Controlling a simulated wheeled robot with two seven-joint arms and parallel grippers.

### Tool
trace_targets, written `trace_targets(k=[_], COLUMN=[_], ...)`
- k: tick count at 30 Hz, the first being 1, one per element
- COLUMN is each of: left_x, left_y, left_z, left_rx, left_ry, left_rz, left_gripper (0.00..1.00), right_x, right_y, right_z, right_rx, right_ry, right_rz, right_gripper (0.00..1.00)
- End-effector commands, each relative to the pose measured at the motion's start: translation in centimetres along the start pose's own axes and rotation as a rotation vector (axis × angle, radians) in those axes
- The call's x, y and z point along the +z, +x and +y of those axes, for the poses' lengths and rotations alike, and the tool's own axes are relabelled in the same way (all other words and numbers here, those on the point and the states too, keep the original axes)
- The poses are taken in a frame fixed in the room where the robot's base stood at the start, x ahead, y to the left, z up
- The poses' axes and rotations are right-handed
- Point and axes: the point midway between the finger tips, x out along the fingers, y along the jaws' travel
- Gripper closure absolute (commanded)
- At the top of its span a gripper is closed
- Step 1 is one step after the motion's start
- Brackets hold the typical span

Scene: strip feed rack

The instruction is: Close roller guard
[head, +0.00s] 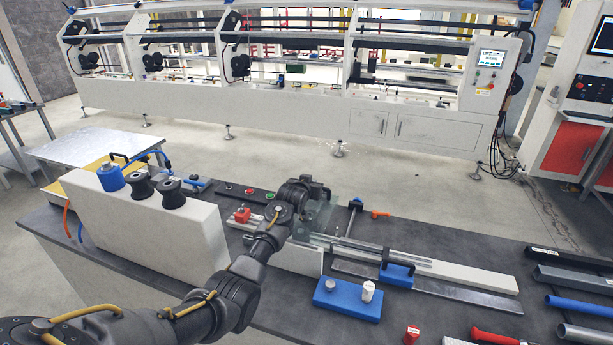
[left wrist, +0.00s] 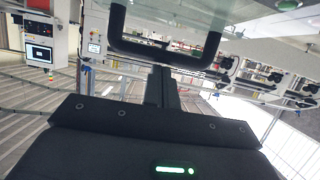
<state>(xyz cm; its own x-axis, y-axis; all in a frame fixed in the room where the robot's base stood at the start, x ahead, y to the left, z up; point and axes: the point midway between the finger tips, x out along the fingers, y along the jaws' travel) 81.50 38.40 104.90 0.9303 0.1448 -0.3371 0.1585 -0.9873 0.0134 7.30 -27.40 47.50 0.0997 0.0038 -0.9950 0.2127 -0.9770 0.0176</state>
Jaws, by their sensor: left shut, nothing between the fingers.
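The roller guard (head: 322,214) is a clear panel standing tilted up over the near end of the rail on the dark bench, partly behind my left arm. In the left wrist view a clear panel (left wrist: 190,18) with a dark U-shaped handle (left wrist: 165,50) is close in front of the gripper. My left gripper (head: 322,190) is at the guard in the head view. Its fingers (left wrist: 160,75) are shut with nothing between them and lie at or just under the handle's crossbar. I cannot tell whether they touch it. My right gripper is in neither view.
A blue block (head: 340,300) with a white knob and a blue clamp (head: 397,274) are on the bench to the right. A white box (head: 140,225) with black rollers is on the left. Tubes and bars (head: 575,306) lie at the far right.

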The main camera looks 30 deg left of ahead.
Motion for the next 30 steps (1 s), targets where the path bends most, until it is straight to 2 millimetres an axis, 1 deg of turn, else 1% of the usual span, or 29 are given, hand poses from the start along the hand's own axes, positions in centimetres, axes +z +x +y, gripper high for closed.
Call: trace_targets(k=[3,5,8,9,10,11,18,24,30], left_x=[-0.9,-1.8,-3.8,-4.8,-4.5,-3.7,-4.1,-4.5,-4.8], left_y=[-0.2,-0.5,-1.0,-1.2,-1.3,-1.6,-5.7,-8.7,-10.4], left_z=[0.1,0.0,-0.2,-0.2,-0.2,-0.2,0.0,-0.1,-0.1], left_rx=[0.001,0.001,0.0,0.0,0.0,0.0,0.003,0.001,0.002], left_ry=[0.0,0.0,-0.001,-0.001,-0.001,-0.001,0.001,-0.001,-0.001], left_rz=[0.001,0.002,0.002,0.002,0.0,0.0,0.004,0.004,0.003], left_gripper=[1.0,1.0,1.0,1.0,1.0,1.0,1.0,1.0,1.0], right_x=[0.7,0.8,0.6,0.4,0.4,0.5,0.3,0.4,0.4], right_y=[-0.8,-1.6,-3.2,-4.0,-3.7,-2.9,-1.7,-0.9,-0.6], right_z=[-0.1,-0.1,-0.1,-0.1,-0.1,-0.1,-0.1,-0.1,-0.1], right_rx=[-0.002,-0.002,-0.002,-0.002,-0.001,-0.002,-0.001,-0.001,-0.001], right_ry=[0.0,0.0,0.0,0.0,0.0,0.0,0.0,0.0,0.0], right_rz=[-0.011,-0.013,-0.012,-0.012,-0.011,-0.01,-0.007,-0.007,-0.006], right_gripper=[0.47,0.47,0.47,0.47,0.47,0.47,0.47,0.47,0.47])
